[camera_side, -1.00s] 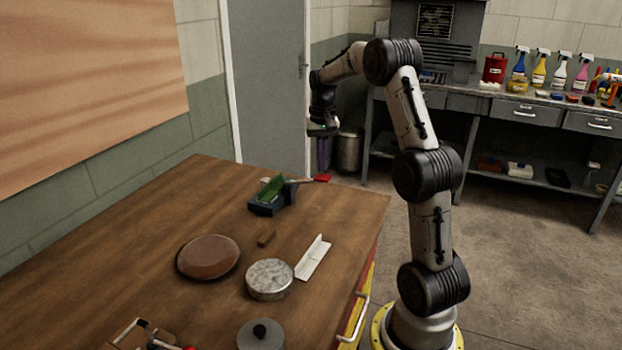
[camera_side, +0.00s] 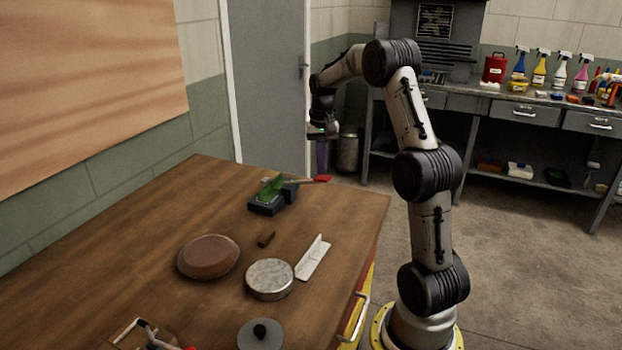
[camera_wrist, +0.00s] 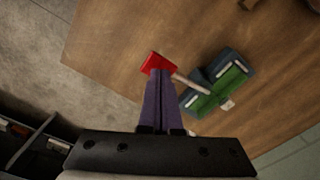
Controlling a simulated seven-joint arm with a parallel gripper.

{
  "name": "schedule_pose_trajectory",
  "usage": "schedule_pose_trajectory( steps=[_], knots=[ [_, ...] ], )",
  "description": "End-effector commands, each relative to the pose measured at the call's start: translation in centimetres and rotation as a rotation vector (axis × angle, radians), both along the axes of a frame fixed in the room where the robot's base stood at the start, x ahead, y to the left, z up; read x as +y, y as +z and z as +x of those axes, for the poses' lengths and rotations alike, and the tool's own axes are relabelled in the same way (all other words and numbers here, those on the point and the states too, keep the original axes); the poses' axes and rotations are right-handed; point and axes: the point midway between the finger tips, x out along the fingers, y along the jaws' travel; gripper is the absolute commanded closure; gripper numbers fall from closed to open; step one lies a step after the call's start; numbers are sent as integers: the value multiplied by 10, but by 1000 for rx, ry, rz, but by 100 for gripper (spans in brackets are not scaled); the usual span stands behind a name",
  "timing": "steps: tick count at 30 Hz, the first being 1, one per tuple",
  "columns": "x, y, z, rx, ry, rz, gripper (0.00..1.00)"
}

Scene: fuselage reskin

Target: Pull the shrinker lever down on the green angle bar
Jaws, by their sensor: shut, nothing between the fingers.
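The shrinker (camera_side: 263,207) is a dark blue-grey block standing at the far edge of the table; it also shows in the wrist view (camera_wrist: 223,59). The green angle bar (camera_side: 270,190) sits in the shrinker's jaws, and shows as a green strip in the wrist view (camera_wrist: 229,82). My gripper (camera_side: 322,172), with purple fingers, is shut and empty, above or beside the red grip. In the wrist view its fingertips (camera_wrist: 161,72) overlap the grip; contact cannot be told.
On the table lie a brown round pad (camera_side: 208,257), a metal disc (camera_side: 269,279), a white angle piece (camera_side: 314,260), a small brown block (camera_side: 266,239) and a grey lidded disc (camera_side: 260,335). A bench with bottles (camera_side: 540,70) stands behind. Open floor lies right of the table.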

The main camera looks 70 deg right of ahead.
Motion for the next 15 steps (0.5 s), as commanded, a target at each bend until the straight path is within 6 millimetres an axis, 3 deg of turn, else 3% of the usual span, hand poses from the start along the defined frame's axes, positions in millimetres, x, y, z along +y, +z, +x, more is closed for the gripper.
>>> schedule_pose_trajectory(
  steps=[15],
  knots=[
    [0,-25,0,1,0,2,100]
  ],
)
